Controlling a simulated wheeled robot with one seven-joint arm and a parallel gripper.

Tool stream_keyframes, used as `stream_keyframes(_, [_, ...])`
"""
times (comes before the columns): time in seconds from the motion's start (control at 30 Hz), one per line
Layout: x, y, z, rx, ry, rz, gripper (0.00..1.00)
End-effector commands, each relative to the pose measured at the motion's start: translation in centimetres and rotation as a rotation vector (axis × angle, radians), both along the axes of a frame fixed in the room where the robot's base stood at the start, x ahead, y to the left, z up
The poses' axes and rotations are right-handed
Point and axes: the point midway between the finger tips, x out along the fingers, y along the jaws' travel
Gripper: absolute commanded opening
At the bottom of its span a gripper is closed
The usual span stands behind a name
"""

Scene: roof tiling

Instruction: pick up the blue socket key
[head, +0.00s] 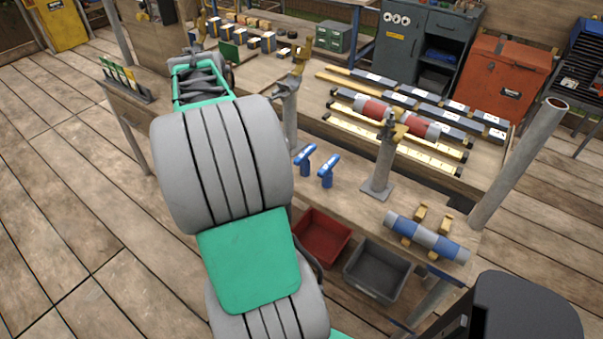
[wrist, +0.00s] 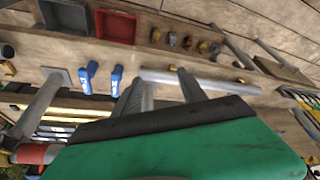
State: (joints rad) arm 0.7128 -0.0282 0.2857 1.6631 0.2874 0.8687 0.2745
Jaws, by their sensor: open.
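Two blue T-shaped tools with white lettering stand side by side on the wooden bench. The left one (head: 305,158) and the right one (head: 328,171) look alike in the head view. They also show in the wrist view, one (wrist: 90,73) beside the other (wrist: 115,79). The lettering is too small to tell which is the socket key. My gripper (wrist: 160,76) is open in the wrist view, its two grey fingers apart with no tool between them. Both blue tools lie left of the fingers there. In the head view my arm hides most of the gripper.
A grey post (head: 381,165) with a yellow clamp stands right of the blue tools. A blue-grey cylinder (head: 427,238) rests on yellow supports. A red bin (head: 321,237) and a grey bin (head: 378,271) sit below the bench's front edge. A red-grey cylinder (head: 397,117) lies behind the post.

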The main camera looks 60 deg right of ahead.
Motion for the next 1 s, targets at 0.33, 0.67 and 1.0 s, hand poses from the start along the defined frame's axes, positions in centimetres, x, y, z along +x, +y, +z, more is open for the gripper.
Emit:
stream_keyframes(0.33, [-10.8,-15.8,-9.5,-0.016,0.004,-0.495,0.49])
stream_keyframes(0.67, [-11.3,-17.4,-13.6,-0.012,0.006,-0.493,0.49])
stream_keyframes(1.0, [-11.3,-18.2,-15.8,-0.017,0.001,-0.490,0.49])
